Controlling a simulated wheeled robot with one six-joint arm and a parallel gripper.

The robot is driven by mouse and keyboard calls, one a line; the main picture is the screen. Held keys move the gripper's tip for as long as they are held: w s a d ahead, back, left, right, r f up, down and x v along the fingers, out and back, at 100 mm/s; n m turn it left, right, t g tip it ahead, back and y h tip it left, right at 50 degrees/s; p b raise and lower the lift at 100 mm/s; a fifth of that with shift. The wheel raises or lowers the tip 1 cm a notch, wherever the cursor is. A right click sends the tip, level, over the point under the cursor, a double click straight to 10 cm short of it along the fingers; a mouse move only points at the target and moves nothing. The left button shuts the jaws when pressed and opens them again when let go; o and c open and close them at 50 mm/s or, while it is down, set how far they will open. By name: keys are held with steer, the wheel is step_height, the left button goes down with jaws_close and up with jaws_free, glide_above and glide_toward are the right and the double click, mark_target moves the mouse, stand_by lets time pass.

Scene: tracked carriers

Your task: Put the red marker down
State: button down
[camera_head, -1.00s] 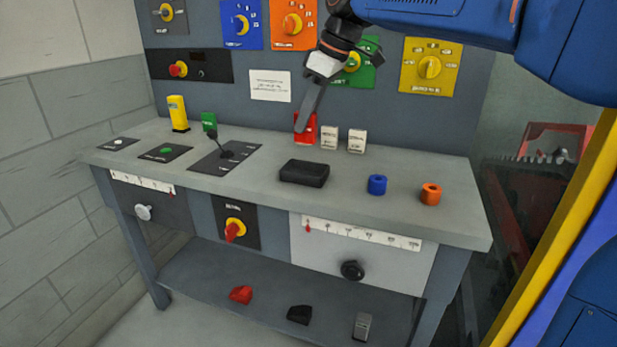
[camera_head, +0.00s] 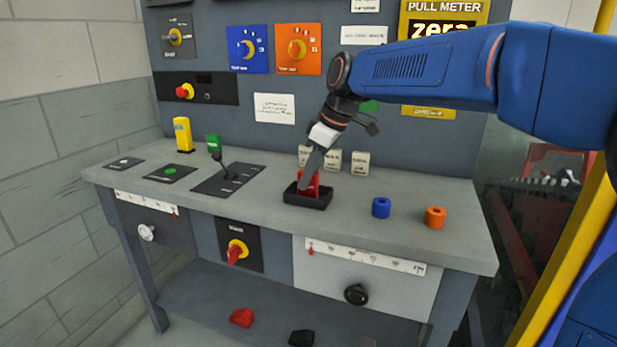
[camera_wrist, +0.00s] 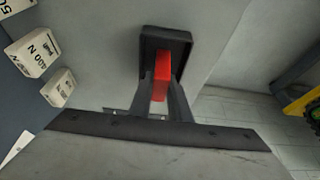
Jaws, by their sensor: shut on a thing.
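My gripper (camera_head: 307,181) is shut on the red marker (camera_head: 311,186), a small red block. The marker is over the black tray (camera_head: 305,202) on the bench top, at or just inside its rim. I cannot tell whether its base touches the tray floor. In the wrist view the two dark fingers (camera_wrist: 161,92) hold the red marker (camera_wrist: 162,76) from both sides, with the black tray (camera_wrist: 149,37) around its far end.
The grey bench top (camera_head: 260,228) is clear in front of the tray. A blue ring (camera_head: 381,207) and an orange ring (camera_head: 435,217) stand to its right. White labelled blocks (camera_head: 333,161) stand behind it. A black lever plate (camera_head: 228,181) lies to its left.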

steer(key=shift+f, duration=0.2)
steer(key=c, duration=1.7)
jaws_free()
steer(key=shift+o, duration=0.2)
steer(key=v, duration=1.2)
steer(key=shift+r, duration=0.1)
